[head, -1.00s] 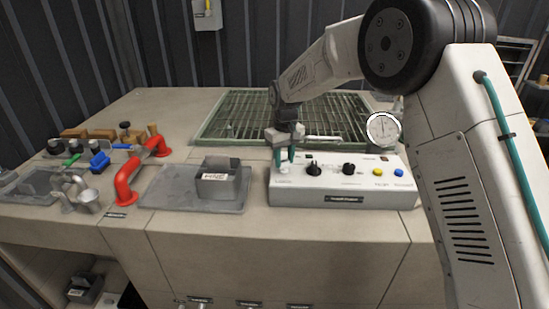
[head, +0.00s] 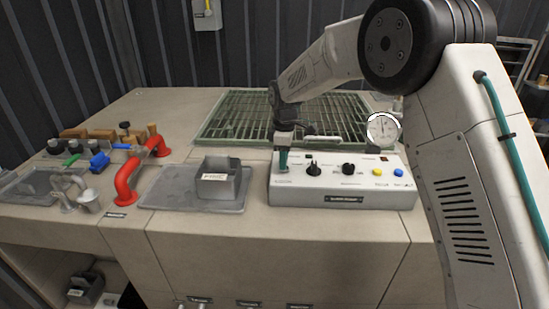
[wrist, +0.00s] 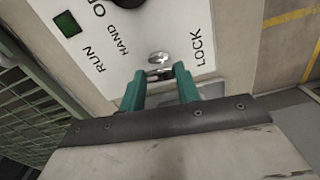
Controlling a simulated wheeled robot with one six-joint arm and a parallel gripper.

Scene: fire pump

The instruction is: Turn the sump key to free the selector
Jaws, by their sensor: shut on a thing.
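The sump key (wrist: 160,74) is a small metal piece between my teal fingertips, beside a round metal lock face (wrist: 158,58) and the word LOCK. My gripper (head: 283,170) points down at the left end of the white control box (head: 342,199), and also shows in the wrist view (wrist: 160,80). It is shut on the key, and the fingers hide most of it. Right of it on the box is a black selector knob (head: 313,169); the wrist view shows the labels RUN and HAND near a dark knob edge. A second black knob (head: 348,169) stands further right.
Yellow (head: 377,172) and blue (head: 398,172) buttons sit at the box's right end. A pressure gauge (head: 382,128) stands behind it. A grey bin (head: 216,190) on a tray (head: 165,195) and a red pipe (head: 128,182) are to the left. A green grating (head: 225,122) lies behind.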

